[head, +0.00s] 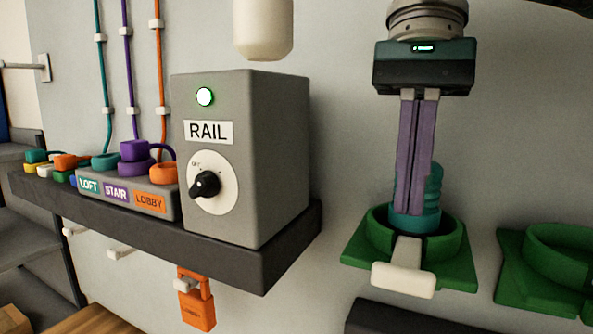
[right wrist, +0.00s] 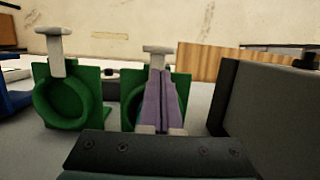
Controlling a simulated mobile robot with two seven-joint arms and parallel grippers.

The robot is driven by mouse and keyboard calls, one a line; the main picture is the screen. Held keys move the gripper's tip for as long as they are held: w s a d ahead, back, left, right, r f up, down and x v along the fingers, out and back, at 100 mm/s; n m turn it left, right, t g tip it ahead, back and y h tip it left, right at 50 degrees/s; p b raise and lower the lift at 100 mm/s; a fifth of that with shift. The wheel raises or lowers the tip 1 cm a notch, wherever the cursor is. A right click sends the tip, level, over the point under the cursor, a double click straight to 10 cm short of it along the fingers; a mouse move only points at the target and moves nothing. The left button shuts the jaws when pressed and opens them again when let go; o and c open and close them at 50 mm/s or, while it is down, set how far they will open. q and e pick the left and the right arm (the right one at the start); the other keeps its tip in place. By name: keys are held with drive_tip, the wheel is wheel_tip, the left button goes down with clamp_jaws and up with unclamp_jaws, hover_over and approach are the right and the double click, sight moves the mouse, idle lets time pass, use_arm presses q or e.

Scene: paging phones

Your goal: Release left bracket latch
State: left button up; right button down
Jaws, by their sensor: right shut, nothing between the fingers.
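The left bracket (head: 452,270) is a green open ring on a green plate on the wall. Its white latch (head: 403,281) sticks out at the front. The right wrist view shows a green bracket (right wrist: 131,100) with a T-shaped white latch (right wrist: 157,50) behind my fingers. My right gripper (head: 412,205) points down with its purple fingers shut and empty, just above and behind the latch. A teal ribbed piece (head: 433,190) stands in the ring, partly hidden by the fingers. I cannot tell whether the fingertips touch it. My left gripper is not in view.
A second green bracket (head: 535,285) is at the right edge. A grey RAIL box (head: 270,160) with a black knob (head: 204,184) stands on a dark shelf (head: 285,255) to the left. A dark ledge (head: 400,318) lies under the left bracket.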

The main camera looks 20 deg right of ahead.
sight(399, 269)
drive_tip(key=b+x, duration=0.1)
drive_tip(key=x, duration=0.3)
drive_tip(key=shift+b, duration=0.4)
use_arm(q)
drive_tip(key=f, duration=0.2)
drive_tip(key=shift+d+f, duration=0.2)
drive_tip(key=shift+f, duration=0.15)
use_arm(e)
drive_tip(key=shift+s+a+f+b, duration=0.25)
drive_tip(key=shift+s+a+b, duration=0.25)
drive_tip(key=shift+b, duration=0.35)
drive_tip(key=shift+s+a, duration=0.2)
drive_tip(key=shift+a, duration=0.15)
drive_tip(key=shift+s+r, duration=0.1)
drive_tip(key=shift+r, duration=0.1)
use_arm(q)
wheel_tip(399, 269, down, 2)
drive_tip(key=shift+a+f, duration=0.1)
use_arm(e)
drive_tip(key=shift+r, duration=0.1)
